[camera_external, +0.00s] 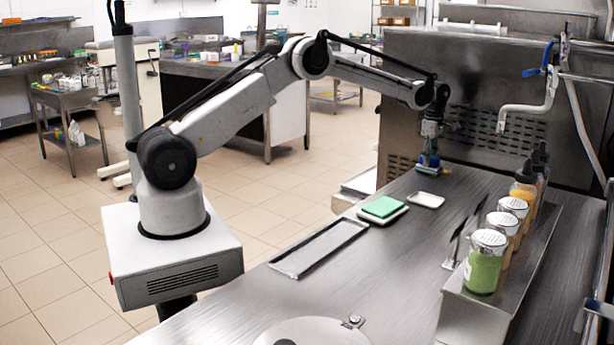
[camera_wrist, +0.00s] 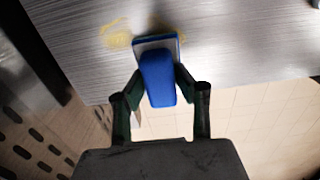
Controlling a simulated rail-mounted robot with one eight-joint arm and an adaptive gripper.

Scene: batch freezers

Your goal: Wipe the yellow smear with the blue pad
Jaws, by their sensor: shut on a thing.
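The blue pad (camera_wrist: 158,80) is between the fingers of my gripper (camera_wrist: 160,88) in the wrist view, which is shut on its blue handle. The pad's flat base, blue with a pale edge, is at or just above the steel worktop; I cannot tell whether it touches. The yellow smear (camera_wrist: 116,34) lies on the worktop just left of the pad and partly beside its upper left edge. Part of it may be hidden under the pad. In the external view my gripper (camera_external: 428,158) is low over the far end of the worktop, with the blue pad (camera_external: 428,168) below it.
A green pad (camera_external: 384,206) rests on a white tray, with a small white dish (camera_external: 427,200) nearby. A long shallow tray (camera_external: 320,246) lies along the left edge. Several jars and bottles (camera_external: 484,262) stand on a raised shelf at right. A steel machine (camera_external: 480,100) stands behind.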

